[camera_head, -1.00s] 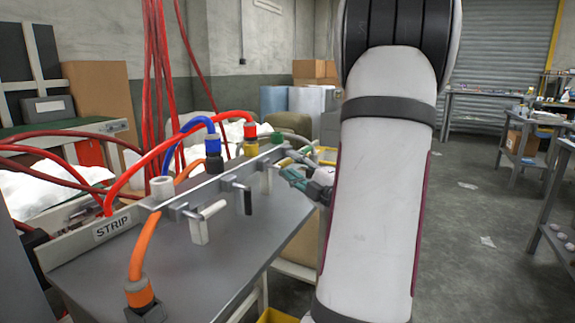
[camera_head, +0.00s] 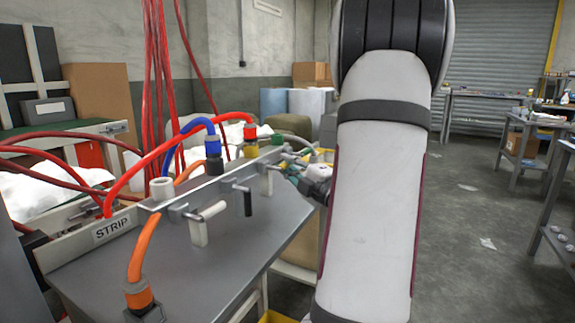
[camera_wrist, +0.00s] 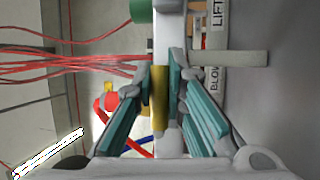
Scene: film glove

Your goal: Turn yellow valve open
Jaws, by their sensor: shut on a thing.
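The yellow valve handle (camera_wrist: 159,98) stands between my gripper's teal finger pads in the wrist view. My gripper (camera_wrist: 160,110) is shut on it. In the head view my gripper (camera_head: 303,178) is at the far right end of the valve strip (camera_head: 215,187), partly behind my arm, and the yellow handle cannot be made out there.
The strip stands on a grey table (camera_head: 220,265). A blue hose fitting (camera_head: 213,150) and a yellow fitting (camera_head: 250,148) rise behind the handles. Red hoses (camera_head: 155,80) hang at the left. In the wrist view a grey handle (camera_wrist: 238,58) lies beside the "LIFT" label (camera_wrist: 217,14).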

